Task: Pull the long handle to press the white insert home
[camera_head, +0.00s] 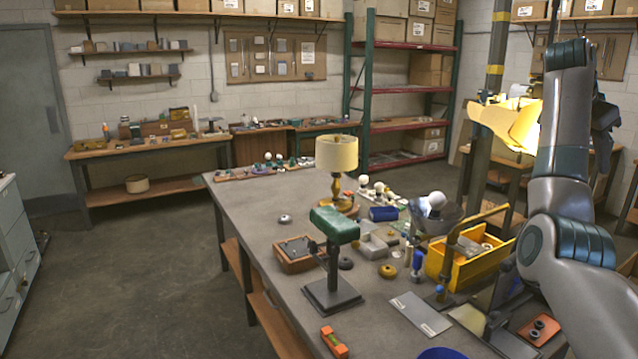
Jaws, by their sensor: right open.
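My right arm rises at the right edge. My right gripper (604,118) shows as a dark shape partly hidden behind the wrist, high above the table and apart from the things on it. It is open; I see nothing held. I cannot tell whether any white piece is the insert. My left gripper is out of view.
The table's left side is mostly clear.

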